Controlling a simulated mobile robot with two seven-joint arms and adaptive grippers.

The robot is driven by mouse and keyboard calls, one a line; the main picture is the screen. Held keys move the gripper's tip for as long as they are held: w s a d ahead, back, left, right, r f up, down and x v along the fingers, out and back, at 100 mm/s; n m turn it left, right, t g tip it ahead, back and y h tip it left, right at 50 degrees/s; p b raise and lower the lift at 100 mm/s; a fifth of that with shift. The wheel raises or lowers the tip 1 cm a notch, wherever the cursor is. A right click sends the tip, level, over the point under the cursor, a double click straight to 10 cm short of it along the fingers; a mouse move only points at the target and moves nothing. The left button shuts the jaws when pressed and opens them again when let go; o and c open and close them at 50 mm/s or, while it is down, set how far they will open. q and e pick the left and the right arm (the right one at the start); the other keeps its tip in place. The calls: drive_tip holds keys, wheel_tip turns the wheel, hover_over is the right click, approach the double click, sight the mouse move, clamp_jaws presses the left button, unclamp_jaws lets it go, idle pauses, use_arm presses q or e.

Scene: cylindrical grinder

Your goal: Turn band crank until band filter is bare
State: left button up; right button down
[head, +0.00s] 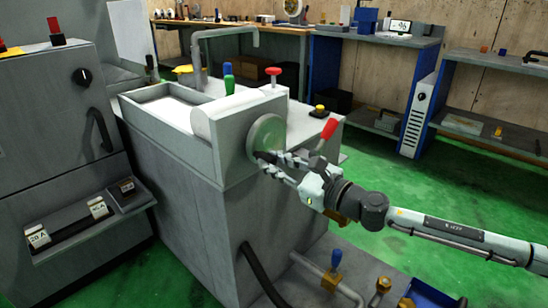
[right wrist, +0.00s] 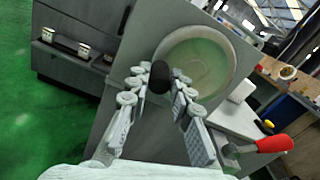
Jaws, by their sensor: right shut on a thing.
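The band crank is a round pale green-grey disc (head: 268,132) on the end face of the grey filter tank housing. It also shows in the right wrist view (right wrist: 208,62). A black knob (right wrist: 160,77) stands out from the disc. My right gripper (head: 270,160) is shut on this knob at the lower edge of the disc, with a finger on each side of it (right wrist: 163,95). A pale band filter (head: 172,110) lies in the open tank behind the rounded housing; how much of it is bare cannot be made out. My left gripper is not in view.
A red-handled lever (head: 327,133) stands close to the right of the disc. Blue, green and red knobs (head: 273,72) rise behind the housing. A grey cabinet (head: 60,110) is on the left. Pipes and a blue valve (head: 335,260) are low in front. Green floor lies open to the right.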

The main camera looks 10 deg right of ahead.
drive_tip(key=shift+f+n, duration=0.25)
drive_tip(key=shift+n, duration=0.15)
drive_tip(key=c, duration=1.3)
unclamp_jaws()
drive_tip(key=shift+c, duration=0.2)
drive_tip(key=shift+s+d, duration=0.3)
drive_tip(key=shift+d, duration=0.05)
drive_tip(key=v, duration=1.1)
